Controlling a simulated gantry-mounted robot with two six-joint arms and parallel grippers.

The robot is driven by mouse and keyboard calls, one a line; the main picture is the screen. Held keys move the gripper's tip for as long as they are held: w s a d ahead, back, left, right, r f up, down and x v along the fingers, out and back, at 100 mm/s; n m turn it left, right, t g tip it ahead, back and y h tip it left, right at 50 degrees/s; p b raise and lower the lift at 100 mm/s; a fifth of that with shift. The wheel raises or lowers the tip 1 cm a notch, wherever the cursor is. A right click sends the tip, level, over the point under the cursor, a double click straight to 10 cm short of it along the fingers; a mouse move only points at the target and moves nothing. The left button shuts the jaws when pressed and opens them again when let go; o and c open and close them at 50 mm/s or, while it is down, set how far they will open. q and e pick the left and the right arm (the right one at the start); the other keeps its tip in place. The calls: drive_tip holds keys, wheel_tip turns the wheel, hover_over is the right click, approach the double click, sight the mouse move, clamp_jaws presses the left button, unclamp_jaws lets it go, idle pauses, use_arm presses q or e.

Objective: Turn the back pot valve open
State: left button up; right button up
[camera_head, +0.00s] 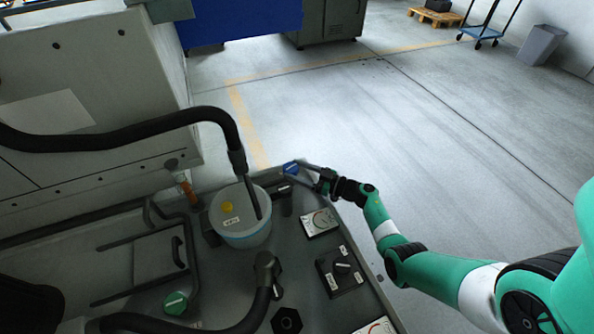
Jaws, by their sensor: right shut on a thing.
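A small blue valve handle (290,168) is at the back right corner of the grey machine top, just right of a white pot (241,226). My right gripper (301,170) reaches in from the right and is shut on the blue handle. The fingers partly cover it, so its exact angle is hard to read. My left gripper does not show.
A green knob (175,303) sits at the front left of the machine top. Dial plates (320,222) and a black switch box (341,270) line its right side. Black hoses (120,146) cross the left.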

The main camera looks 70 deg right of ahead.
drive_tip(key=shift+d+f+n+y+b, duration=0.15)
drive_tip(key=shift+n+y+b, duration=0.2)
drive_tip(key=shift+y, duration=0.15)
drive_tip(key=n+y+b, duration=0.1)
drive_tip(key=y+b, duration=0.1)
drive_tip(key=n+y+b, duration=0.1)
drive_tip(key=y+b, duration=0.1)
drive_tip(key=shift+d+f+n+g, duration=0.3)
drive_tip(key=shift+n, duration=0.05)
drive_tip(key=shift+r+n+g+y+b, duration=0.3)
drive_tip(key=shift+n+y+b, duration=0.25)
drive_tip(key=shift+y, duration=0.45)
drive_tip(key=o, duration=1.4)
drive_tip(key=shift+r, duration=0.1)
drive_tip(key=shift+c, duration=0.2)
drive_tip(key=v, duration=1.1)
drive_tip(key=shift+s+p, duration=0.25)
drive_tip(key=shift+p, duration=0.15)
drive_tip(key=shift+d, duration=0.1)
